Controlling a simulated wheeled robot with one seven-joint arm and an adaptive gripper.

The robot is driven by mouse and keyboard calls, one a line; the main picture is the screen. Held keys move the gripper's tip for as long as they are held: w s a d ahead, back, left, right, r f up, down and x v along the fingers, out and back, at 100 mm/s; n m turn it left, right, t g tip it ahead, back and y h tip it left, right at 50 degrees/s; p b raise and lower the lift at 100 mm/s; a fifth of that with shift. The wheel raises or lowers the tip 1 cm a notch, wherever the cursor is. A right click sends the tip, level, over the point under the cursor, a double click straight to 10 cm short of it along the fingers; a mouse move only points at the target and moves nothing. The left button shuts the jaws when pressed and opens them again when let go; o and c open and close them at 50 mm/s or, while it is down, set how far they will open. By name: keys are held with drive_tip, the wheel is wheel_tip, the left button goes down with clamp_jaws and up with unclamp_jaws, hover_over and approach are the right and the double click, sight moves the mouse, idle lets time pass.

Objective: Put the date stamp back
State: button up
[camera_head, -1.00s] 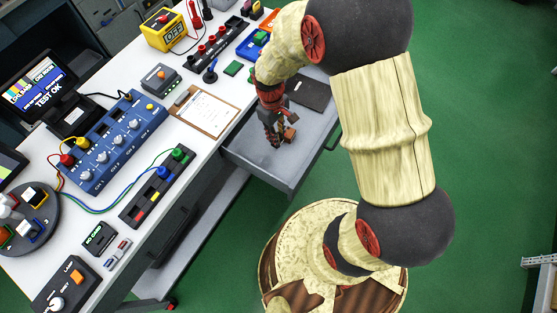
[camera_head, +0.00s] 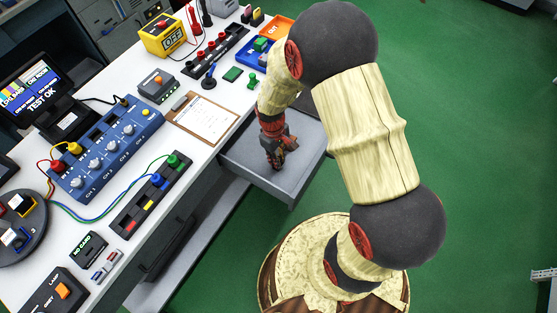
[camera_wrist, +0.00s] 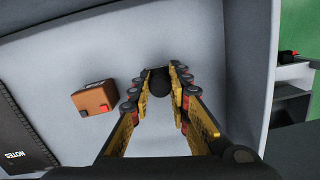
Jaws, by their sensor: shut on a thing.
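My gripper (camera_head: 277,160) is inside or just above the open grey drawer (camera_head: 299,178), pointing down. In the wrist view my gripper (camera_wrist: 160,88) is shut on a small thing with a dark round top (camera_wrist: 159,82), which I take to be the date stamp. Its lower part is hidden, so I cannot tell whether it touches the drawer floor (camera_wrist: 200,45). A brown block with a red part (camera_wrist: 95,97) lies in the drawer, to the left of the fingers and apart from them.
A black notes book (camera_wrist: 18,135) lies at the drawer's left in the wrist view. The drawer's middle has free room.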

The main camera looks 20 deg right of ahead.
drive_tip(key=o, duration=0.9)
wheel_tip(320, 180, up, 21)
drive_tip(key=w+m+t+p, duration=0.1)
drive_tip(key=p, duration=0.4)
drive_tip(key=s+r+m+t, duration=0.1)
drive_tip(key=s+r+t, duration=0.1)
drive_tip(key=s+r, duration=0.3)
drive_tip(key=s+r+m+t, duration=0.2)
drive_tip(key=s+r, duration=0.3)
drive_tip(key=r, duration=0.4)
drive_tip(key=s+r+m+t, duration=0.1)
drive_tip(key=s+r, duration=0.4)
drive_tip(key=r, duration=0.2)
drive_tip(key=shift+r+t+y, duration=0.25)
drive_tip(key=shift+t+y, duration=0.05)
drive_tip(key=shift+t, duration=0.1)
